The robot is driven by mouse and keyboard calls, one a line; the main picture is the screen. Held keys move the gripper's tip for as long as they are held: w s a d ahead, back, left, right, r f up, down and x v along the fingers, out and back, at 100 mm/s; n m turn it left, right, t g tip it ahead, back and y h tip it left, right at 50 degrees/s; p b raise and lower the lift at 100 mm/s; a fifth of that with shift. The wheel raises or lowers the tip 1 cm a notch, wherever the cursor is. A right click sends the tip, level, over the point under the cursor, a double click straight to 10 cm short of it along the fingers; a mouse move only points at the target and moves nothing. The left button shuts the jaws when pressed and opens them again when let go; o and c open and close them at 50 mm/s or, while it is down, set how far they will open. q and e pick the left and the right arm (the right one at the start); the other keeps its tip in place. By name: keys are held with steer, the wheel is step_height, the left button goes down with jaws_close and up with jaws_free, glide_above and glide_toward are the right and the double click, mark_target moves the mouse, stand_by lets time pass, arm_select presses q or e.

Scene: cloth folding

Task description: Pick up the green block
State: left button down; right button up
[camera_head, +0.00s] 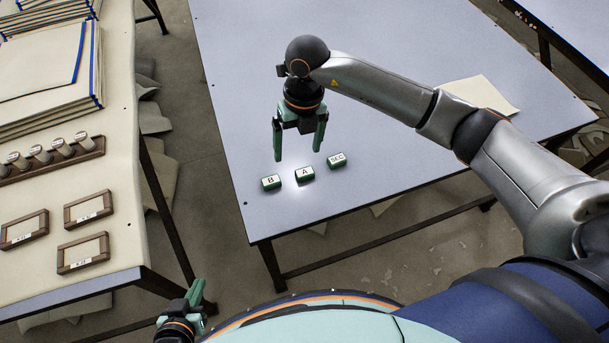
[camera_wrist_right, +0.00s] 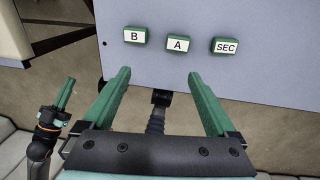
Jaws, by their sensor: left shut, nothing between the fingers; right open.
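Three green blocks with white labels lie in a row near the front left corner of the grey table. They are the block marked B (camera_head: 271,182), the block marked A (camera_head: 305,174) and the block marked SEC (camera_head: 337,161). The right wrist view shows the B block (camera_wrist_right: 136,35), the A block (camera_wrist_right: 178,45) and the SEC block (camera_wrist_right: 225,46) beyond the fingertips. My right gripper (camera_head: 298,155) is open and empty, pointing down above the blocks, apart from them. My left gripper (camera_head: 204,292) is shut and empty, low at the bottom left, away from the table.
The grey table (camera_head: 420,165) is mostly clear, with a pale cloth sheet (camera_head: 480,93) at its right. A cream table (camera_head: 120,180) on the left holds stacked cloths (camera_head: 45,75), a wooden rack (camera_head: 85,152) and several small frames (camera_head: 83,252). A floor gap separates the tables.

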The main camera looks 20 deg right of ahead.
steer(key=w+d+h, duration=0.1)
steer(key=d, duration=0.1)
glide_above(305, 171)
steer(key=f, duration=0.6)
steer(key=shift+s+d, duration=0.1)
steer(key=shift+s, duration=0.1)
steer(key=shift+w+a+f, duration=0.1)
steer(key=shift+f, duration=1.35)
steer(key=shift+w+a+f, duration=0.1)
steer(key=shift+f, duration=1.35)
steer(key=shift+c, duration=0.4)
steer(key=c, duration=1.4)
